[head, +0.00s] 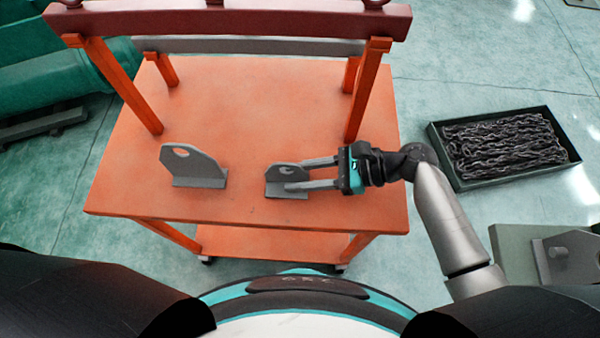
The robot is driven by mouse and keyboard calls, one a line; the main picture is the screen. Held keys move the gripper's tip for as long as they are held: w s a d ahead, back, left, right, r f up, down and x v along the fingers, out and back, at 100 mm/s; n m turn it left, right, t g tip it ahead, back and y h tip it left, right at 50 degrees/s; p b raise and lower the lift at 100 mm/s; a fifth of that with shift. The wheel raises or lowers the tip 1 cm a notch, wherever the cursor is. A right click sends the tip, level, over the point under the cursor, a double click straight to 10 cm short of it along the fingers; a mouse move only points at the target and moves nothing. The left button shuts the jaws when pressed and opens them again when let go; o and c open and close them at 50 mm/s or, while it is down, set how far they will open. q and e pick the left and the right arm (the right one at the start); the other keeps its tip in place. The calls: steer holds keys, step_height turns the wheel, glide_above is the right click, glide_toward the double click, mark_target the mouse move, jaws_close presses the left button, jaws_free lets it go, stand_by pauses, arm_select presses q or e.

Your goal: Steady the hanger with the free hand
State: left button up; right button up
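Two grey hanger plates stand upright on the orange cart, each with a flat foot and a hole near its top. The left hanger (196,165) stands alone with nothing touching it. The right hanger (280,177) is smaller in view and partly covered by my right gripper (300,174). The gripper reaches in from the right, one finger on the far side of the plate and one on the near side. Its fingers are apart with a gap between them; whether either touches the plate cannot be told. My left gripper is out of view.
A dark red beam (230,24) on orange posts spans the back of the orange cart (240,90), with a grey bar below it. A dark crate (450,170) of chain stands on the floor at right. The cart top left of the hangers is clear.

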steer(key=shift+f+b, duration=0.2)
steer(key=shift+b, duration=0.2)
steer(key=p+v, duration=0.3)
steer(key=v, duration=1.2)
steer(key=shift+w+d+p, duration=0.15)
steer(key=shift+d+p, duration=0.05)
steer(key=shift+p, duration=0.1)
